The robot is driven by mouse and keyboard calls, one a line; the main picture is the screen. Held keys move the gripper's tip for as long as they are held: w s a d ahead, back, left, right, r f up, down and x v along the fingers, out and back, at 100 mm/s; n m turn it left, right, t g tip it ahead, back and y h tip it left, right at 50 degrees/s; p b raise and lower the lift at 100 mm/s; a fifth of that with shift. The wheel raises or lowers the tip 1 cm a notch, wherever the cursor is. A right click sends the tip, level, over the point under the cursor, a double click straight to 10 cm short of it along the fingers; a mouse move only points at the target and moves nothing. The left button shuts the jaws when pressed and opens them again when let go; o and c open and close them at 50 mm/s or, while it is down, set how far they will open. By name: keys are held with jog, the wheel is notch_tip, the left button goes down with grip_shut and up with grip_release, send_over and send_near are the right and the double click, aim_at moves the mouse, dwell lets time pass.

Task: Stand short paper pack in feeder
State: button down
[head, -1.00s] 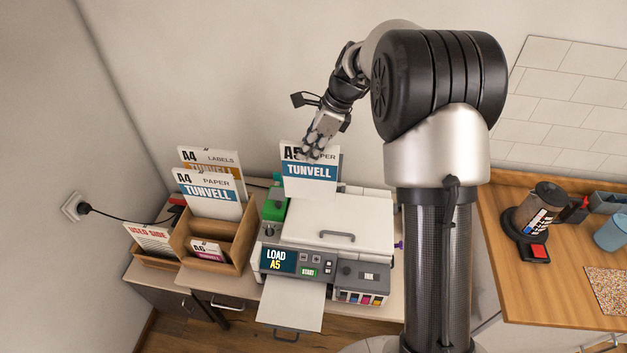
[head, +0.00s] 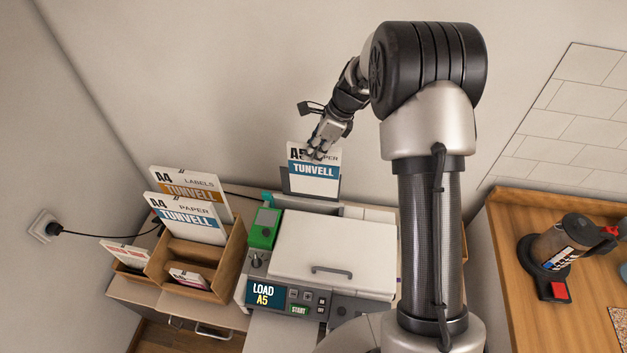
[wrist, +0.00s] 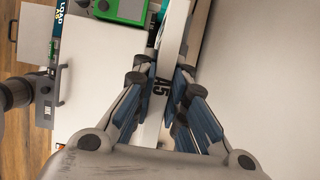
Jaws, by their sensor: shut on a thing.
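The A5 paper pack (head: 314,171), white with a blue TUNVELL band, is upright at the back of the printer (head: 335,250). My gripper (head: 322,146) is shut on its top edge. In the wrist view my gripper's fingers (wrist: 160,100) pinch the A5 pack (wrist: 171,50) from both sides. A dark grey plate, seemingly the feeder (head: 287,183), shows beside and below the pack at the printer's rear. I cannot tell whether the pack's lower edge rests in it. The printer's screen (head: 264,294) reads LOAD A5.
A wooden sorter (head: 228,258) at left holds an A4 labels pack (head: 215,190), an A4 paper pack (head: 186,218) and a small pack (head: 190,278). A green device (head: 264,229) stands at the printer's left. A wooden counter with a coffee maker (head: 560,245) is at right.

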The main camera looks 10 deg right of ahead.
aim_at(314, 176)
notch_tip(314, 176, down, 11)
jog(key=shift+w, duration=0.15)
dwell(0.4)
jog(key=shift+f+b, duration=0.55)
jog(key=shift+b, duration=0.1)
jog(key=c, duration=1.9)
grip_release()
